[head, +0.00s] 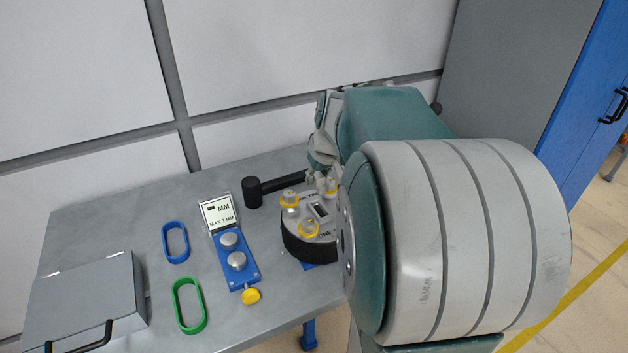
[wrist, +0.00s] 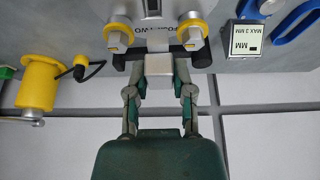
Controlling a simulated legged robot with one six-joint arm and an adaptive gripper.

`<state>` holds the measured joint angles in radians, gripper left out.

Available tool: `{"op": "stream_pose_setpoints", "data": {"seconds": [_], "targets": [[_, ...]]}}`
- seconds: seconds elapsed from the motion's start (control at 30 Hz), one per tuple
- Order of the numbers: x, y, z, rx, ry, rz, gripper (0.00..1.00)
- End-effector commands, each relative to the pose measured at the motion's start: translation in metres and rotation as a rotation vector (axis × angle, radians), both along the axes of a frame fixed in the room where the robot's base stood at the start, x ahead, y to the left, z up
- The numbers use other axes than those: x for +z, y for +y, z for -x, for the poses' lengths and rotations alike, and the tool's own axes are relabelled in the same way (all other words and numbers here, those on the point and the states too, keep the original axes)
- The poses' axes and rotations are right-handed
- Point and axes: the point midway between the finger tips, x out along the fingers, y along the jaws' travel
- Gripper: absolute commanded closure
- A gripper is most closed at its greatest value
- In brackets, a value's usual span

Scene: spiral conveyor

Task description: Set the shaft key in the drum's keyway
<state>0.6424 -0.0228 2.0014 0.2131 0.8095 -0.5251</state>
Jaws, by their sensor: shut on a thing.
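In the wrist view, my gripper (wrist: 160,84) is shut on a plain silver-grey block, the shaft key (wrist: 159,66). The key is held between the two fingertips, just outside the drum's rim. The drum (head: 309,247) stands on the bench with a black band around its side and a pale top. Its keyway (head: 320,210) is a dark slot in the top, which also shows at the upper edge of the wrist view. The key is apart from the slot. In the head view my arm covers the drum's right side, and the key cannot be made out.
Bolts with yellow collars (head: 309,229) stand on the drum top. A black mallet (head: 253,193) lies behind it. Left are a blue gauge plate with a sign (head: 219,213), blue (head: 176,242) and green (head: 188,307) loops, and a grey box (head: 85,300). A yellow fixture (wrist: 38,83) shows in the wrist view.

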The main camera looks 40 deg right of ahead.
Motion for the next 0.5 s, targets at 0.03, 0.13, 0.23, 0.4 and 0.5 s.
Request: {"op": "stream_pose_setpoints", "data": {"seconds": [0.03,0.13,0.23,0.4,0.5], "targets": [[0.0,-0.003,0.0,-0.001,0.001,-0.002,1.0],[0.0,-0.008,0.0,-0.001,0.0,-0.005,1.0],[-0.001,-0.009,0.0,-0.002,0.0,-0.006,1.0],[0.001,0.0,0.0,0.0,0.0,0.0,1.0],[-0.002,0.003,0.0,0.001,0.002,0.002,1.0]]}}
